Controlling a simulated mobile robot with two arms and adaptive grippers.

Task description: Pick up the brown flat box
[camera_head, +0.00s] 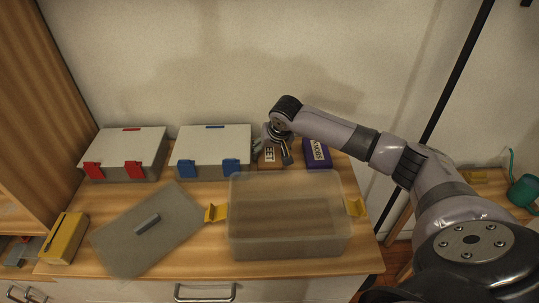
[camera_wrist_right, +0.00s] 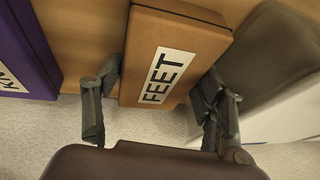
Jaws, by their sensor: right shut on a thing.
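The brown flat box (camera_head: 266,164) stands at the back of the cabinet top, just right of the blue-latched case. Its white label reads FEET in the right wrist view (camera_wrist_right: 182,38). My right gripper (camera_head: 278,144) is over the box from above and hides part of it. In the right wrist view, the fingers (camera_wrist_right: 157,88) are on either side of the box, shut on it. I cannot tell whether the box is off the surface. My left gripper is not in view.
A purple box (camera_head: 318,155) stands close on the right. A blue-latched case (camera_head: 213,141) and a red-latched case (camera_head: 130,140) stand left. In front are an open clear bin (camera_head: 290,246) with yellow latches, a loose lid (camera_head: 135,245) and a yellow box (camera_head: 63,238).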

